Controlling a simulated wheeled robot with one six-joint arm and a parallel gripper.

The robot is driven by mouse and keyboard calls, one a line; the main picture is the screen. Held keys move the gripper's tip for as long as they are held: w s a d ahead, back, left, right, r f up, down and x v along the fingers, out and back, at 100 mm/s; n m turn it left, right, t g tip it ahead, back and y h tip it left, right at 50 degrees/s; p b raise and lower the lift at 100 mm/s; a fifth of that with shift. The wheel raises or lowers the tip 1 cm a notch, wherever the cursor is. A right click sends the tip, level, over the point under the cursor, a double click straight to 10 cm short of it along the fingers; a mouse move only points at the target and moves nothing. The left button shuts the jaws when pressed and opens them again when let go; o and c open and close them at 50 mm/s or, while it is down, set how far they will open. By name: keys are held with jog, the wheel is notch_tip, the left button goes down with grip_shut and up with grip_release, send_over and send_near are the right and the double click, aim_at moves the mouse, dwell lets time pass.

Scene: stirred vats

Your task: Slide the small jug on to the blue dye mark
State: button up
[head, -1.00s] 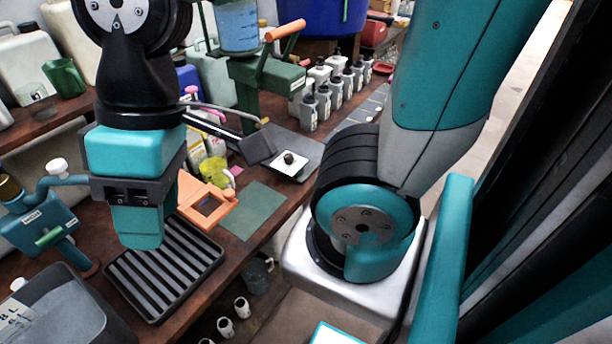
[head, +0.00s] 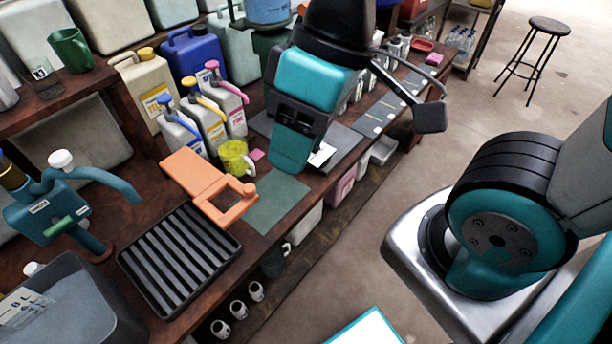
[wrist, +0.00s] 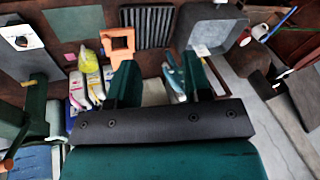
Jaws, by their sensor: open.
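A small yellow-green jug (head: 236,158) stands on the wooden bench, in front of the pump-top bottles and behind the orange device. It also shows in the wrist view (wrist: 89,62), left of the fingers. I cannot make out a blue dye mark in any view; a pink mark (head: 257,155) lies just right of the jug. My gripper (head: 290,158) hangs above the bench to the right of the jug, apart from it. In the wrist view its two fingers (wrist: 163,82) are spread, with no object held between them.
An orange device (head: 208,184) and a ribbed black tray (head: 180,258) stand at the bench front. A bare green mat (head: 276,203) lies right of them. Pump-top bottles (head: 214,120) stand behind the jug. A grey bin (head: 65,300) is at lower left. Open floor lies right of the bench.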

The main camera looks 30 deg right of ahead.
aim_at(239, 161)
jog(key=w+d+f+m+t+y+b, duration=0.1)
jog(key=w+f+m+t+y+b, duration=0.1)
jog(key=w+f+m+b, duration=0.3)
jog(key=w+d+f+m+t+y+b, duration=0.1)
jog(key=w+f+m+b, duration=0.4)
jog(key=f+m, duration=0.6)
jog(key=w+d+f+m+t+y+b, duration=0.1)
jog(key=w+f+m+t+y+b, duration=0.2)
jog(key=w+f+m+b, duration=0.3)
jog(key=shift+w+f+m+t+y, duration=0.15)
jog(key=shift+w+f+m, duration=0.2)
jog(key=shift+f, duration=0.55)
jog(key=shift+w+f+m+t+y, duration=0.1)
jog(key=shift+w+f+m, duration=0.25)
jog(key=shift+f, duration=0.6)
jog(key=shift+w+f+m+t+y, duration=0.2)
jog(key=shift+w+f, duration=0.25)
jog(key=shift+f, duration=0.45)
jog(key=w+d+f+m+t+h+b, duration=0.3)
jog(key=d+f+m+t+h, duration=0.2)
jog(key=d+f+m, duration=0.5)
jog(key=m, duration=0.3)
jog(key=shift+w+d+f+m+b, duration=0.2)
jog(key=shift+w+f+m+b, duration=0.05)
jog(key=shift+w+m+b, duration=0.1)
